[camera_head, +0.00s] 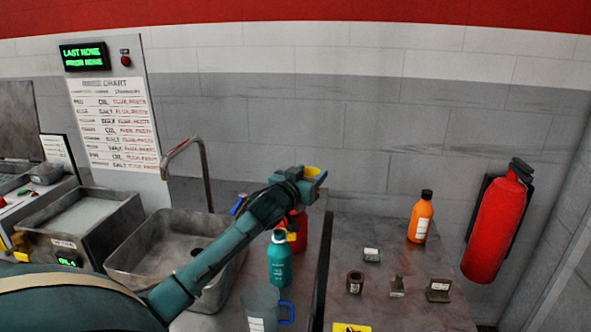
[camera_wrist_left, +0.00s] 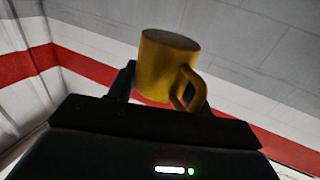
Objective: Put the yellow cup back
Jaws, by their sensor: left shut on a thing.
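The yellow cup (camera_wrist_left: 165,65) is held between the two fingers of my left gripper in the left wrist view, with its handle toward the lower right. In the head view a small part of the yellow cup (camera_head: 312,172) shows at the end of my left arm. My left gripper (camera_head: 316,177) is shut on the cup, raised above the counter near the divider. The wrist view shows wall behind the cup, and the cup touches no surface there. My right gripper is in neither view.
A teal bottle (camera_head: 281,260), a red container (camera_head: 298,230) and a clear jug with a blue handle (camera_head: 262,308) stand below my left arm. A sink (camera_head: 120,262) is left. An orange bottle (camera_head: 421,217) and several small blocks stand right of the divider (camera_head: 320,270). A fire extinguisher (camera_head: 492,225) hangs right.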

